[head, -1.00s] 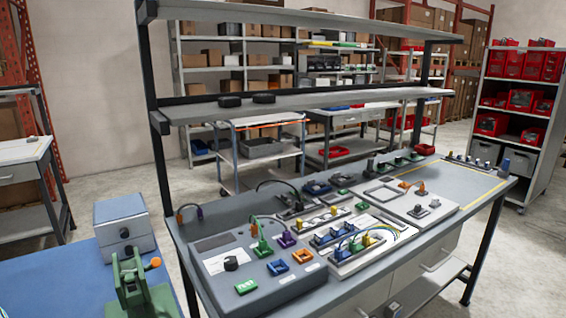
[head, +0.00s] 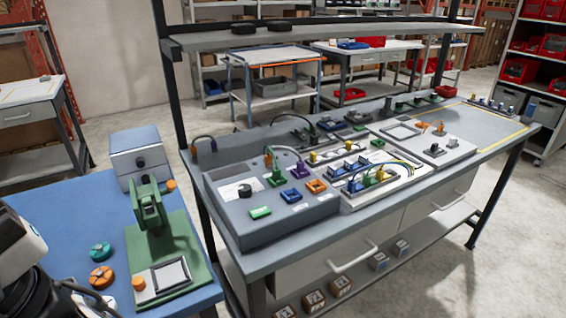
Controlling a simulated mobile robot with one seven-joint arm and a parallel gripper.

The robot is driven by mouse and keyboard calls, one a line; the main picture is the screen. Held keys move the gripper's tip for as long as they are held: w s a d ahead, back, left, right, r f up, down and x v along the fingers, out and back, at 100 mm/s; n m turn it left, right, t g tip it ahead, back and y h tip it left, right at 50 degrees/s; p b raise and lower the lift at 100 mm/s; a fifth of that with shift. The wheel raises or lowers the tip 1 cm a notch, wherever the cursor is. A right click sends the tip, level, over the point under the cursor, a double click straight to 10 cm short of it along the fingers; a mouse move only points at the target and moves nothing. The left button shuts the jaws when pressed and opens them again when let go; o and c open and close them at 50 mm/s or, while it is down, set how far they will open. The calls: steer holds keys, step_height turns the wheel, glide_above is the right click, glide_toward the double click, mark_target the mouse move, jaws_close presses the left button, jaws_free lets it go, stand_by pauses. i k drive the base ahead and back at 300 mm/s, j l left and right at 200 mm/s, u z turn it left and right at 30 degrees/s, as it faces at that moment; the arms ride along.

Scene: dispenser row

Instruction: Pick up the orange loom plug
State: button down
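Several orange plug-like parts show on the workbench, and I cannot tell for certain which is the loom plug. One orange plug (head: 267,160) stands at the back of the grey panel (head: 225,215), close to a green plug (head: 277,179) and a purple plug (head: 299,170), with a thin cable arching nearby. Another orange plug (head: 194,151) is at the bench's back left, beside a purple plug (head: 214,146) and joined to it by a dark cable. A further orange part (head: 440,129) is on the pale board at the right. My gripper's fingers are not in view; part of my arm shows at lower left.
An orange square socket (head: 317,186) and a blue one (head: 291,196) sit on the panel. A blue table (head: 65,215) at left holds a green fixture (head: 150,215) and a grey-blue box (head: 139,158). A shelf (head: 320,37) overhangs the bench. Floor shows at right.

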mark_target(268, 158)
steer(key=i+l+u, duration=0.2)
steer(key=l, duration=0.15)
steer(key=i+l+u, duration=0.25)
steer(key=l+u, duration=0.2)
steer(key=l, duration=0.3)
steer(key=i+l+u, duration=0.25)
steer(key=l, duration=0.2)
steer(key=l+u, duration=0.2)
steer(key=l, duration=0.2)
